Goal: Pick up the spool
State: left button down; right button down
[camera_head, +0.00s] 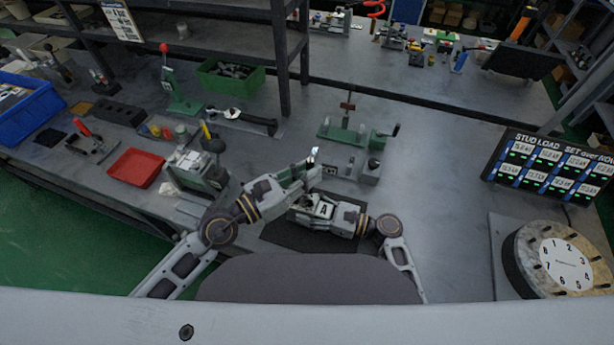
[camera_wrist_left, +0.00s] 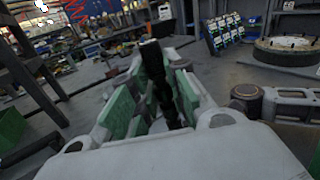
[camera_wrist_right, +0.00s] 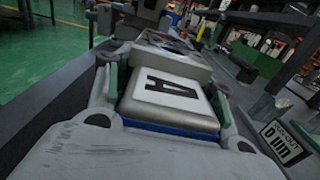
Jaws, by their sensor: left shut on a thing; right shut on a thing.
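My left gripper (camera_head: 303,170) is above and left of the block. In the left wrist view its green-padded fingers are closed around a dark, ridged rod (camera_wrist_left: 160,85), which looks like the spool. In the head view a small shiny tip (camera_head: 314,152) shows at these fingers; most of the rod is hidden there. The block's white label and blue lower edge show between the fingers in the right wrist view (camera_wrist_right: 170,98).
A green vise-like fixture (camera_head: 345,132) and a grey fixture (camera_head: 362,168) stand just behind the grippers. A red tray (camera_head: 135,168) and a grey-green machine (camera_head: 193,170) are to the left. A numbered dial (camera_head: 563,262) and a stud load display (camera_head: 550,168) are at right. The bench between is clear.

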pick_arm(q)
jog(key=shift+r, duration=0.3)
dwell(0.4)
pick_arm(e)
jog(key=c, duration=0.5)
grip_release()
jog(key=shift+d, duration=0.15)
jog(key=v, duration=1.1)
jog(key=shift+s+d, duration=0.15)
jog(key=shift+d, duration=0.2)
jog(key=shift+a, duration=0.1)
jog(key=shift+x, duration=5.35)
